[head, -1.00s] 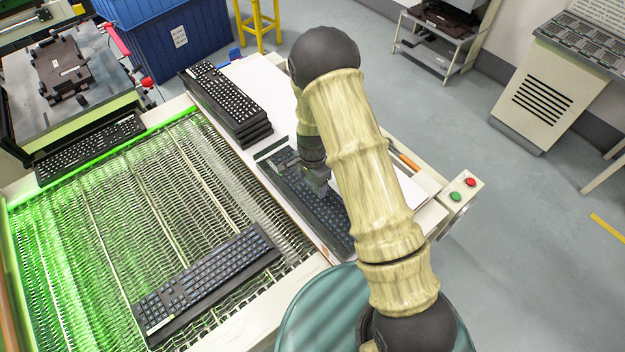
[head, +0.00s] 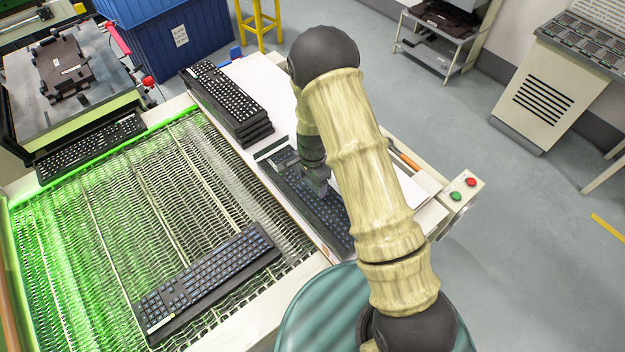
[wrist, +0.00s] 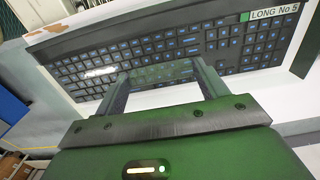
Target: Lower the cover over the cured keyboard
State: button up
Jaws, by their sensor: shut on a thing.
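The dark keyboard (head: 325,207) with blue-lettered keys lies in a pale tray on the table, under my arm. It fills the upper part of the wrist view (wrist: 75,70), with a "LONG No 5" label at its right end. My gripper (wrist: 163,72) is just above the keyboard's near edge, its two fingers apart with a faint see-through piece between them. This appears to be part of a clear cover, whose outline I cannot make out. In the head view my wrist hides part of the keyboard, and whether the cover touches it cannot be told.
A green-lit mesh conveyor (head: 110,225) runs at left with another keyboard (head: 208,280) on it. A stack of keyboards (head: 228,100) stands behind the tray. A button box (head: 461,190) sits at the table's right corner. White sheets lie beside my arm.

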aim_at(312, 183)
jog(key=shift+f+b, duration=0.95)
jog(key=shift+f, duration=0.55)
dwell(1.6)
jog(key=o, duration=1.2)
jog(key=shift+c, duration=0.2)
jog(key=shift+r+p, duration=2.55)
jog(key=shift+r, duration=1)
